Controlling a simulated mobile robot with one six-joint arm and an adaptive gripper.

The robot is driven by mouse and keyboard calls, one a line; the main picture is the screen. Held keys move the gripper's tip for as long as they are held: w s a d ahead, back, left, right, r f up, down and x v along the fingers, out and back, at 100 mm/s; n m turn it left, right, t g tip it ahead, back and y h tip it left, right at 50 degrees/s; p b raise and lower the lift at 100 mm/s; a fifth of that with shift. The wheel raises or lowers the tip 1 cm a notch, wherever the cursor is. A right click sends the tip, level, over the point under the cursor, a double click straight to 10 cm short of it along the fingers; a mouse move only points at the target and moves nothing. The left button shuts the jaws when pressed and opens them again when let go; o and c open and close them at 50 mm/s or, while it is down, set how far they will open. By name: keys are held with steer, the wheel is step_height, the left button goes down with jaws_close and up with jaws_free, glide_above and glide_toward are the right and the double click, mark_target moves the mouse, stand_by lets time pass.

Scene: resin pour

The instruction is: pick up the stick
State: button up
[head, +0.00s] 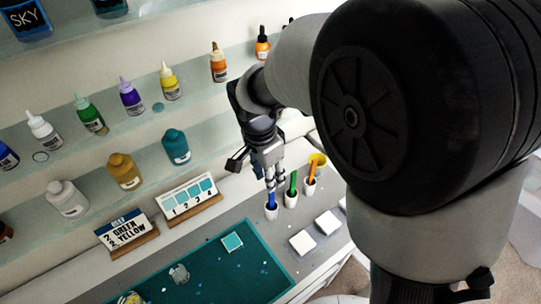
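Three sticks stand in small white cups on the grey counter in the head view. A blue stick (271,200) leans in the front cup (271,213), a green stick (292,183) in the middle cup (291,201), and an orange stick (312,170) in the rear cup (309,188). My gripper (270,182) points down directly over the front cup, its fingertips at the upper part of the blue stick. The fingers hide the top of that stick, and I cannot tell whether they are closed on it.
Two white square blocks (302,242) (328,222) lie right of the cups. A yellow cup (317,159) stands behind them. Two cards, a swatch card (188,196) and a label card (128,231), stand left. A teal mat (215,272) lies in front. Shelves of bottles line the wall.

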mark_target(273, 199)
steer(key=f+b, duration=0.1)
steer(key=f, duration=0.2)
steer(key=f+b, duration=0.1)
steer(key=f, duration=0.3)
steer(key=d+f+b, duration=0.1)
steer(key=f, duration=0.3)
steer(key=shift+w+f, duration=0.25)
steer(key=shift+w, duration=0.15)
steer(key=shift+r, duration=0.1)
steer(key=shift+c, duration=0.6)
jaws_close()
